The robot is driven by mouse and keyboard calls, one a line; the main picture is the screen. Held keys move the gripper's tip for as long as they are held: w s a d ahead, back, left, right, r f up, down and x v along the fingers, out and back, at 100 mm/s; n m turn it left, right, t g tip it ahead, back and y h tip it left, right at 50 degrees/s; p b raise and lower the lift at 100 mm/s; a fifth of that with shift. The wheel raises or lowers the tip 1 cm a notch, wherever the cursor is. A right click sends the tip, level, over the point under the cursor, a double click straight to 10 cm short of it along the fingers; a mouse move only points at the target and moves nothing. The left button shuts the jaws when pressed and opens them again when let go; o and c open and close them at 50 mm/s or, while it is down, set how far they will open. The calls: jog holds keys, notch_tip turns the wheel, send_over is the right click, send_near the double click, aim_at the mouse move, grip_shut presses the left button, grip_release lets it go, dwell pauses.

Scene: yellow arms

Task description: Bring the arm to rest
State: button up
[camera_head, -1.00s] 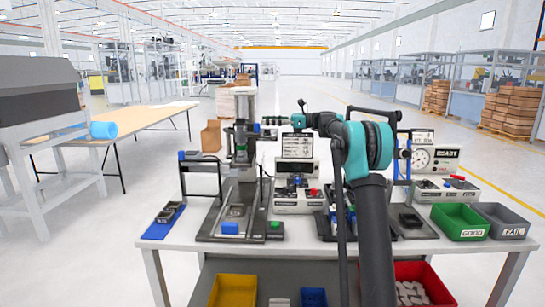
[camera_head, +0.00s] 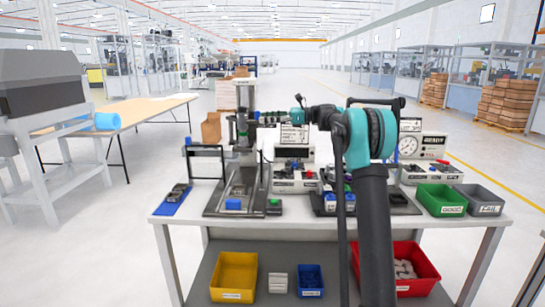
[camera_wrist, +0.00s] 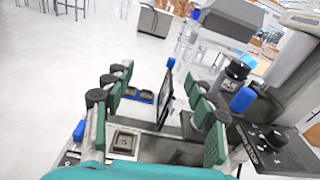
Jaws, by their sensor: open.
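My arm is teal and dark grey, and its elbow (camera_head: 368,133) stands in front of the table's right half. My gripper (camera_wrist: 155,88) is open in the wrist view, its green-padded fingers wide apart with nothing held between them. In the head view the arm's end reaches left, above the table, to near the upright column of a press-like stand (camera_head: 243,100). The finger details are too small to tell there. Below and beyond the fingers in the wrist view are a black frame (camera_wrist: 165,98) and a square grey part (camera_wrist: 124,143).
The table (camera_head: 330,224) holds a blue mat (camera_head: 168,209), gauge boxes (camera_head: 425,146), a green bin (camera_head: 440,199) and a grey bin (camera_head: 480,200). A yellow bin (camera_head: 234,275) and a red bin (camera_head: 415,275) stand on the shelf below.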

jog(key=s+d+f+n+t+h, duration=0.1)
jog(key=s+d+f+n+h, duration=0.4)
jog(key=s+f, duration=0.8)
jog(key=s+d+f+n+t+h, duration=0.1)
jog(key=s+d+f+n+h, duration=0.5)
jog(key=s, duration=1.4)
jog(key=s+d+f+n+t+h, duration=0.1)
jog(key=s+d+f+n+h, duration=0.5)
jog(key=s+d+f, duration=0.4)
jog(key=s+f, duration=0.6)
jog(key=f, duration=0.4)
jog(key=shift+s+d+f+n+t, duration=0.15)
jog(key=shift+d+n+t, duration=0.1)
jog(key=shift+n+t, duration=0.05)
jog(key=shift+c, duration=0.5)
